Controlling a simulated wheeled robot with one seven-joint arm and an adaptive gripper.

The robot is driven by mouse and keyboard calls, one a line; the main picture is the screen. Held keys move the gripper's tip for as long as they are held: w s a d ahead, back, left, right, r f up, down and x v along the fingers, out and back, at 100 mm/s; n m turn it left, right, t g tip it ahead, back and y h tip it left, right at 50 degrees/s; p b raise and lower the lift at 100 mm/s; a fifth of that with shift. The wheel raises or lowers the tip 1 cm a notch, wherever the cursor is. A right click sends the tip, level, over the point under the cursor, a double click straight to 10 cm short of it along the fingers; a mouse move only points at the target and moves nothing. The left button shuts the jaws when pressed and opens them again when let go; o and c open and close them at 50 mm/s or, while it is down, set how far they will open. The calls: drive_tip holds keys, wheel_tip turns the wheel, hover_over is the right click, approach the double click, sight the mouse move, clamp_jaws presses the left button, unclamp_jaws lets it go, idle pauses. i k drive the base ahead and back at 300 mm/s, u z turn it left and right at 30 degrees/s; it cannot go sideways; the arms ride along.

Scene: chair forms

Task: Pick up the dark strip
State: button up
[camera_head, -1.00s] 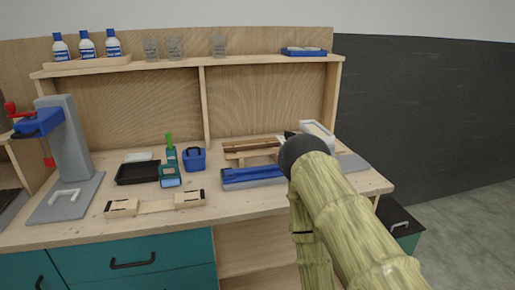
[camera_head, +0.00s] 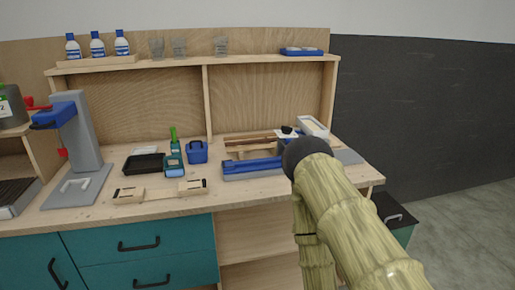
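A narrow dark brown strip (camera_head: 250,141) lies on a light wooden piece at the back of the workbench, behind a blue and grey tool (camera_head: 252,168). My arm comes in from the lower right and ends in a dark rounded part, to the right of the strip and the blue tool. My gripper's fingers cannot be made out behind this part. A small black and white item (camera_head: 287,131) shows just above it, near the strip's right end; I cannot tell if it belongs to my gripper.
A white-framed tray (camera_head: 313,127) stands behind my arm. A black tray (camera_head: 145,163), a blue box (camera_head: 197,151), a teal tool (camera_head: 174,163) and a wooden jig (camera_head: 160,190) lie to the left. A grey press (camera_head: 80,140) stands further left. The front edge of the bench is mostly clear.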

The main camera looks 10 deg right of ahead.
sight(255, 141)
drive_tip(key=k, duration=0.25)
drive_tip(key=z, duration=1.8)
drive_tip(key=i, duration=1.5)
drive_tip(key=u, duration=1.35)
